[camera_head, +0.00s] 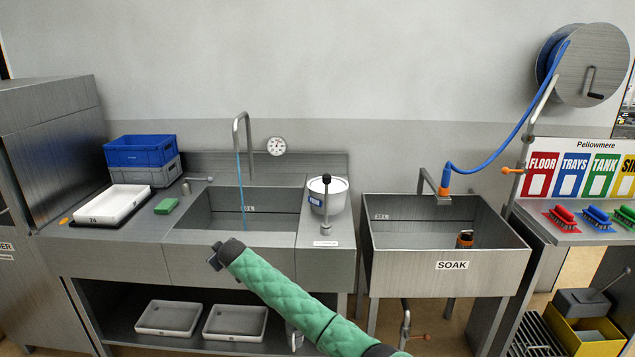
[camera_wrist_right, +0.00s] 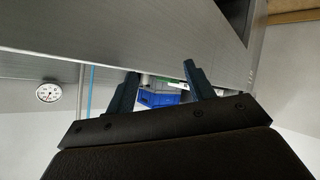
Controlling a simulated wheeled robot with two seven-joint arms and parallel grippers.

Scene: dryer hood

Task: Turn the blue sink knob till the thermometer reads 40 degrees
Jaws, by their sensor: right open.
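The round white thermometer dial (camera_head: 277,146) is on the wall behind the sink (camera_head: 205,245); it also shows in the right wrist view (camera_wrist_right: 48,92). Its reading is too small to tell. A thin blue stream runs from the bent spout (camera_head: 241,122) into the basin. I cannot make out a blue sink knob in either view; my gripper covers part of the sink's front. My right gripper (camera_head: 218,253), on the green-sleeved arm, is at the sink's front edge. In the right wrist view its fingers (camera_wrist_right: 162,75) are apart with nothing visibly held. My left gripper is not in view.
Blue and grey crates (camera_head: 141,152), a white tray (camera_head: 105,204) and a green sponge (camera_head: 166,206) are on the left counter. A white pot (camera_head: 337,190) stands right of the basin. The SOAK sink (camera_head: 452,265) is further right. Trays (camera_head: 168,318) lie on the shelf below.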

